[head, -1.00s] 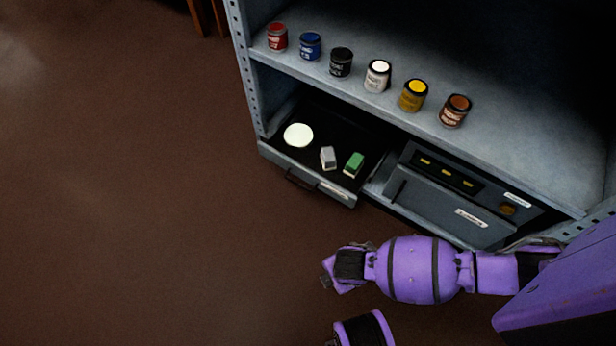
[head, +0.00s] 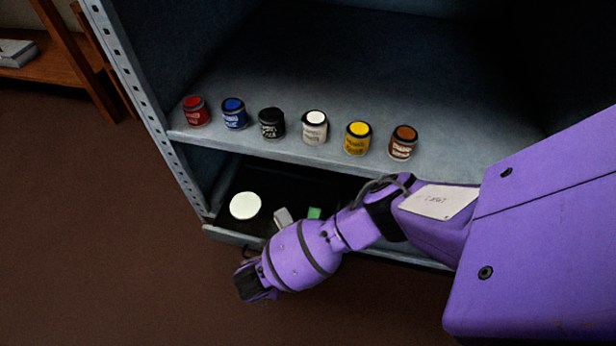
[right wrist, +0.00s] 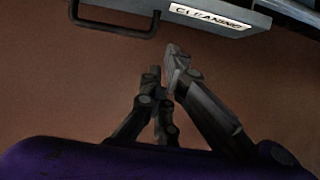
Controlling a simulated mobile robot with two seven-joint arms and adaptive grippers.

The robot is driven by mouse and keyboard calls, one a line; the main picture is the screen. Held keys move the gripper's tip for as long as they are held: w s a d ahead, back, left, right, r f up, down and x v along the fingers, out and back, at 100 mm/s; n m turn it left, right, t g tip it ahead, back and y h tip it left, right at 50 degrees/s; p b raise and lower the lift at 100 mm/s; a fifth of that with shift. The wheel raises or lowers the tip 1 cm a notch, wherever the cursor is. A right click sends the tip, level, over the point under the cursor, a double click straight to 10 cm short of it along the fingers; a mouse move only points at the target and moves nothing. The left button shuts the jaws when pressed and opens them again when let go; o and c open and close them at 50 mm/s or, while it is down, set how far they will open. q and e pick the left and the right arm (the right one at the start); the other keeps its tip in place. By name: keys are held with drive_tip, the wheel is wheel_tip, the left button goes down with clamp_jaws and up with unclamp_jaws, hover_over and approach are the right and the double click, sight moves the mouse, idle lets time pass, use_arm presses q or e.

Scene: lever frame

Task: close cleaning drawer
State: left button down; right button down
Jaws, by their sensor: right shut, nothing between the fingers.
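The cleaning drawer (head: 222,236) sticks out of the lower left of the metal shelf unit in the head view, open. My right gripper (right wrist: 163,72) is shut and empty, apart from the drawer front and just below the label in that view. In the head view my right arm hides part of the drawer, and the fingers do not show. My left gripper is not in view.
Several paint cans, among them a red can (head: 196,111) and a brown can (head: 403,142), stand in a row on the shelf (head: 350,75) above the drawer. A wooden rack (head: 75,55) stands at the far left. The brown floor (head: 90,230) in front is clear.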

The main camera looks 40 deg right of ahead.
drive_tip(key=w+d+b, duration=0.1)
drive_tip(key=w+d+f, duration=0.1)
drive_tip(key=w+d, duration=0.1)
drive_tip(key=shift+w+d+f+b, duration=0.2)
drive_tip(key=shift+d+b, duration=0.05)
drive_tip(key=shift+b, duration=0.15)
drive_tip(key=shift+w+d, duration=0.1)
drive_tip(key=shift+d, duration=0.05)
drive_tip(key=w+d, duration=0.2)
drive_tip(key=d, duration=0.1)
drive_tip(key=w+d, duration=0.2)
drive_tip(key=d, duration=0.1)
drive_tip(key=w+d, duration=0.3)
drive_tip(key=shift+d, duration=0.1)
